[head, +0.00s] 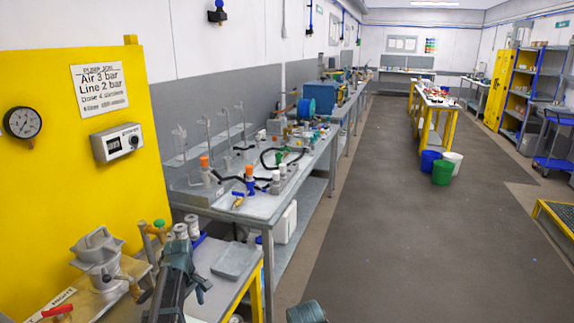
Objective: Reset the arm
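My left arm comes in at the bottom left, and its dark teal gripper (178,252) is over the near bench, right of a grey metal pump-like device (98,258). The gripper is seen from behind, so I cannot tell whether its fingers are apart or together. No object shows clearly in it. A round teal part of what looks like my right arm (306,312) shows at the bottom edge. My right gripper itself is not visible.
A yellow panel (60,170) with a gauge (22,122) stands at the left. A grey plate (236,260) lies on the near bench. A cluttered workbench (308,160) runs along the left wall. Coloured buckets (442,172) stand on the open floor (375,240).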

